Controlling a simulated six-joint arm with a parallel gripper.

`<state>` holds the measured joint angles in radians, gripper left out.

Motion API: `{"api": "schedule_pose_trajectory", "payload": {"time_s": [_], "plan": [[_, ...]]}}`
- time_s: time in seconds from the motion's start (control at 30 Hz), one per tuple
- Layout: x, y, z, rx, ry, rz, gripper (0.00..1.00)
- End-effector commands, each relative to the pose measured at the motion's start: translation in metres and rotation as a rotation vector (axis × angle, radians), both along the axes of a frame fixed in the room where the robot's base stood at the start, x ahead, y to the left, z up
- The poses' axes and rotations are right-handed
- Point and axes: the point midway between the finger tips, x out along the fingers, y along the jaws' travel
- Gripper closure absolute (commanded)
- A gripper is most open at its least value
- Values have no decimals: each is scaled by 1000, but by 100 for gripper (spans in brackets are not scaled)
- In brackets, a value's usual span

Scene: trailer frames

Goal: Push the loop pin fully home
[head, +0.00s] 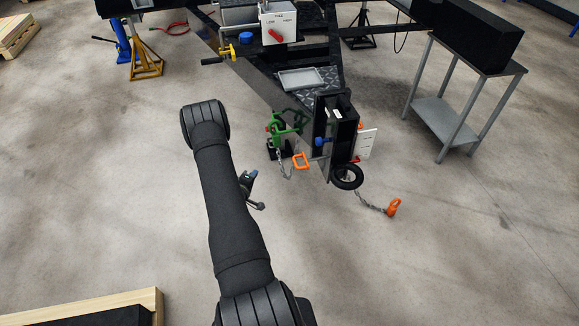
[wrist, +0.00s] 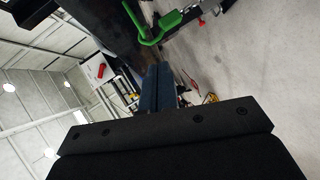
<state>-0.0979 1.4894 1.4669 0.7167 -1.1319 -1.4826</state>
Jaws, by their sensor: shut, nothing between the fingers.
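An orange loop (head: 301,161), which looks like the loop pin's handle, sits low on the left side of the black trailer coupler (head: 337,120) in the head view. How deep its pin sits is too small to tell. My gripper (head: 252,188) is left of and below the loop in the picture, partly hidden behind my arm and clear of the trailer. In the wrist view my gripper's dark blue fingers (wrist: 159,75) are together and empty. A green bent bar (wrist: 162,28) shows beyond them there; no orange loop can be made out in that view.
Green hardware (head: 285,123) with a hanging chain is beside the coupler. A grey side table (head: 440,119) stands farther right. Floor around my gripper is clear.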

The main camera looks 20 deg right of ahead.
Motion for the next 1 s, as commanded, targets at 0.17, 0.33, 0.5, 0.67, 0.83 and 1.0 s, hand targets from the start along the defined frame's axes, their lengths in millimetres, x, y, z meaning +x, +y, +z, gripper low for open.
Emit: {"api": "schedule_pose_trajectory", "payload": {"time_s": [0.17,0.33,0.5,0.67,0.83,1.0], "plan": [[-32,-33,4,-110,-61,-170,100],[-36,-45,5,-138,-76,-213,100],[-18,-64,1,-137,-76,-213,100],[6,-88,-5,-136,-77,-214,100],[30,-113,-10,-136,-76,-212,100],[29,-137,-15,-136,-73,-210,100]]}}
